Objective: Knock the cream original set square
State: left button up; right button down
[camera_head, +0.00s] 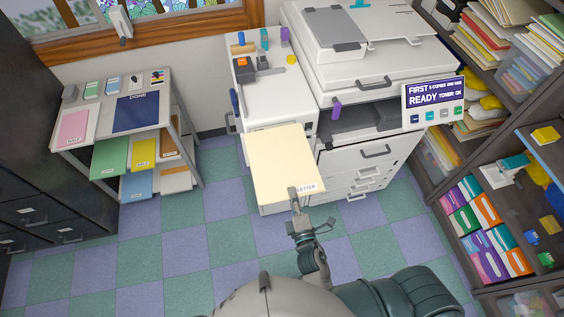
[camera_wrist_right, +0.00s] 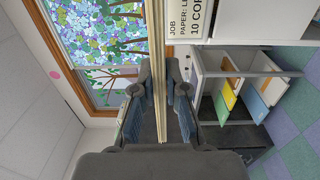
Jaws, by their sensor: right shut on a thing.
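The cream original (camera_head: 283,160) is a large flat cream sheet or stack with a "LETTER" label at its lower right corner. In the head view it lies over the front of the white unit left of the copier, its near edge reaching out past it. My right gripper (camera_head: 296,203) is at its near edge and shut on it. In the right wrist view the original (camera_wrist_right: 158,60) shows edge-on as thin cream layers between the fingers of my gripper (camera_wrist_right: 160,110). My left gripper does not show.
The copier (camera_head: 372,60) stands at the back, with a "READY" panel (camera_head: 433,103) at its right. A sorting table (camera_head: 95,140) with coloured folders is at the left. Shelves (camera_head: 475,150) of paper packs line the right. The chequered floor (camera_head: 215,225) is clear between.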

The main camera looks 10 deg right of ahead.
aim_at(290, 185)
jog(key=shift+w+r, duration=0.1)
jog(key=shift+w, duration=0.05)
jog(key=w+p, duration=0.1)
jog(key=w, duration=0.2)
jog(key=shift+w+a+r, duration=0.1)
jog(key=shift+w, duration=0.1)
jog(key=shift+s+f, duration=0.2)
jog(key=shift+s, duration=0.3)
jog(key=shift+s+b, duration=0.3)
jog(key=shift+s, duration=0.85)
jog(key=shift+s+r, duration=0.1)
jog(key=shift+s+r+p, duration=0.4)
jog(key=shift+s+r, duration=0.15)
jog(key=shift+s, duration=0.25)
jog(key=shift+r, duration=0.1)
